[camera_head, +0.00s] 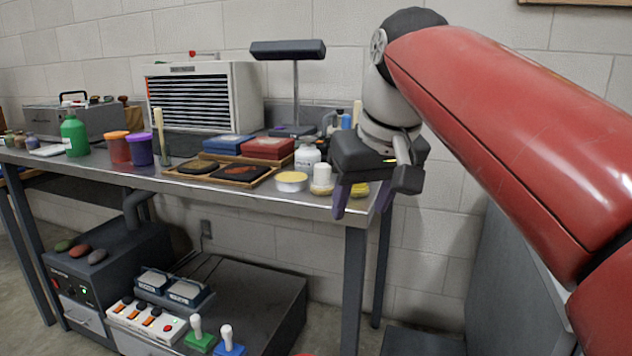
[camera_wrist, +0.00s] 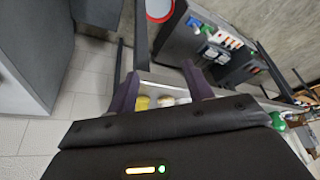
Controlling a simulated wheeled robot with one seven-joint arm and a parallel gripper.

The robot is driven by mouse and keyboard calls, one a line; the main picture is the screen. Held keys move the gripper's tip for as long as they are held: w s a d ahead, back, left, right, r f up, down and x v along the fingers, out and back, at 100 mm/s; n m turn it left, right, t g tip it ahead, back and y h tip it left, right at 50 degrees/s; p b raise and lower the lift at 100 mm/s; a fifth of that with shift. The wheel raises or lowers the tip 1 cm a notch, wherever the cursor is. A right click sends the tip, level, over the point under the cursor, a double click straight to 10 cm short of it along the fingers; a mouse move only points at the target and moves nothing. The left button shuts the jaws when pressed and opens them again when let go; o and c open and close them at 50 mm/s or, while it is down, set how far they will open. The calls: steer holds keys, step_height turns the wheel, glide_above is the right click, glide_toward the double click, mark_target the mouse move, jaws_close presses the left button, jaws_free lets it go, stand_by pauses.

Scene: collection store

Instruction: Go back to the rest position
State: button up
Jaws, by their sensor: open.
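My gripper (camera_head: 362,204) is at the right end of the steel workbench (camera_head: 250,196) in the head view, pointing down, with its dark purple fingers apart. In the wrist view my gripper (camera_wrist: 165,90) is open, with nothing between the fingers that I can see it holding. Beyond the fingers the wrist view shows a yellow item (camera_wrist: 142,102) and pale round jars near the bench edge. My red arm reaches in from the right of the head view.
Jars, a white bottle (camera_head: 307,157), a wooden tray (camera_head: 240,181), a red box (camera_head: 268,148), a green bottle (camera_head: 74,135) and a lamp (camera_head: 288,50) crowd the bench. A control box (camera_head: 150,322) stands below. A grey cabinet (camera_head: 512,270) is at right.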

steer(key=s+d+f+m, duration=0.1)
steer(key=s+d+f, duration=0.2)
steer(key=f, duration=0.5)
steer(key=s+d+f+m+h, duration=0.1)
steer(key=s+d+f, duration=0.2)
steer(key=s+f, duration=0.3)
steer(key=s+d+f+m+t, duration=0.1)
steer(key=s+d+f, duration=0.2)
steer(key=f, duration=0.7)
steer(key=shift+s+f+m+h, duration=0.3)
steer(key=shift+s+f+m, duration=0.1)
steer(key=shift+s, duration=0.8)
